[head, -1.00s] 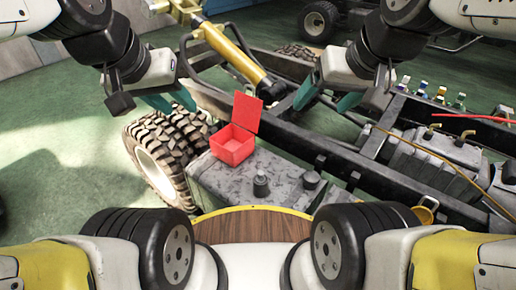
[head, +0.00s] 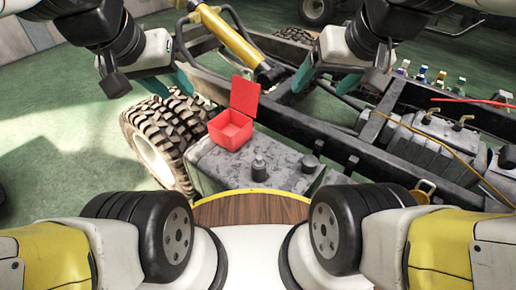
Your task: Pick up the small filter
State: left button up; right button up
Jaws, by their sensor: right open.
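Two small dark round pieces stand on top of a grey tank (head: 222,172): a left one (head: 259,168) and a right one (head: 310,163). I cannot tell which of them, if either, is the small filter. My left gripper (head: 176,90), with teal fingers, hangs above and beyond the tank on the left. It looks open and empty. My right gripper (head: 321,90) hangs above the vehicle frame, beyond the right dark piece. It is open and empty. Neither gripper touches the dark pieces.
An open red box (head: 231,132) with its lid raised stands on the tank's far left part. A big tyre (head: 160,135) is left of the tank. The dark chassis frame (head: 300,125) runs behind it. Several small coloured-top items (head: 423,75) stand at the right.

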aim_at(259, 163)
jog(key=k+j+z, duration=0.35)
jog(key=j, duration=0.25)
jog(key=k+j+z, duration=0.35)
jog(key=k+j, duration=0.1)
jog(key=k, duration=0.1)
